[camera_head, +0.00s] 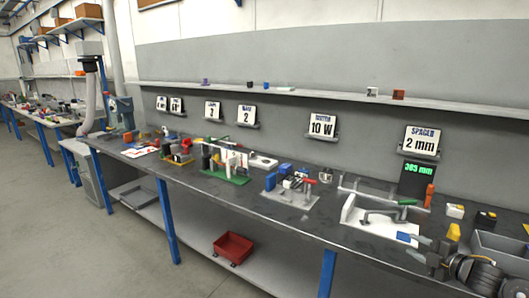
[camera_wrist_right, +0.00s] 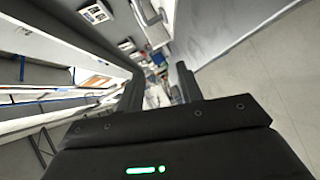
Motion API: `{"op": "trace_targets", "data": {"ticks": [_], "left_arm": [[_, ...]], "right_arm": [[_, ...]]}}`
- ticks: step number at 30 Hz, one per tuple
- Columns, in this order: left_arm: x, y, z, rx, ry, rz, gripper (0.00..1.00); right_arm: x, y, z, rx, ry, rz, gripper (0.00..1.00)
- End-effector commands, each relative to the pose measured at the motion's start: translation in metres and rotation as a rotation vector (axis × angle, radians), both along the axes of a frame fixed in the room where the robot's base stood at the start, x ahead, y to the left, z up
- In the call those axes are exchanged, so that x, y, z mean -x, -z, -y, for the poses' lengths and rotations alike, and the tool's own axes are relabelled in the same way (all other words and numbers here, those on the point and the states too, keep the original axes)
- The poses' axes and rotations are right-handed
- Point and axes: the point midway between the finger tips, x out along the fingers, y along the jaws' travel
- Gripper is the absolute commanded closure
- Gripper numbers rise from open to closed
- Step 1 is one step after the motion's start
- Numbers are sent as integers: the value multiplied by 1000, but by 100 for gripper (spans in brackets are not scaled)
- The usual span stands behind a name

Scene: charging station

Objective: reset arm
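My right gripper (camera_head: 419,249) comes in from the lower right of the head view, above the front edge of the bench near a blue block. In the right wrist view its two black fingers (camera_wrist_right: 158,80) stand apart with nothing held between them. A dark display with green digits (camera_head: 416,179) stands on the bench beyond it. A white fixture with a green-handled clamp (camera_head: 382,222) lies to the left of the gripper. My left gripper is not in view.
The long dark bench (camera_head: 330,217) carries several fixtures, blocks and tools. A grey bin (camera_head: 497,250) is close to my right arm. A red bin (camera_head: 233,247) sits on the lower shelf. Open floor (camera_head: 60,235) lies at the left.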

Motion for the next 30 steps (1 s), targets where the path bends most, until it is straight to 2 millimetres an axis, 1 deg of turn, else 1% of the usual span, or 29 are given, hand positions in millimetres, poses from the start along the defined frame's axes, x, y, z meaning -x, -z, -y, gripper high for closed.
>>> {"op": "trace_targets", "data": {"ticks": [1, 5, 8, 9, 11, 12, 14, 15, 18, 21, 24, 30], "left_arm": [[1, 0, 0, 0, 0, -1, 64], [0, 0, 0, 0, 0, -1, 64], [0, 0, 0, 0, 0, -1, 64], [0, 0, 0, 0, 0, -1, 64], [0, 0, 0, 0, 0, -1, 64], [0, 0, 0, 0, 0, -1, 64], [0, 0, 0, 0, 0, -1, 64], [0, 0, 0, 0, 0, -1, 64], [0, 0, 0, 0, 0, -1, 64], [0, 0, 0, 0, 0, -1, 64], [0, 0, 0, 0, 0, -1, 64], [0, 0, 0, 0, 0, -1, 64]], "right_arm": [[4, 16, -14, -22, 11, -24, 64], [19, 54, -48, -85, 68, -91, 64], [41, 91, -84, -156, 137, -167, 64], [55, 107, -101, -194, 176, -206, 64], [82, 133, -129, -265, 250, -280, 64], [104, 148, -147, -318, 310, -338, 64], [140, 167, -170, -396, 413, -427, 64], [163, 176, -183, -442, 476, -485, 64], [213, 189, -204, -535, 617, -606, 64], [253, 195, -219, -602, 725, -703, 64], [287, 197, -230, -655, 818, -787, 64], [345, 195, -249, -739, 973, -931, 64]]}}
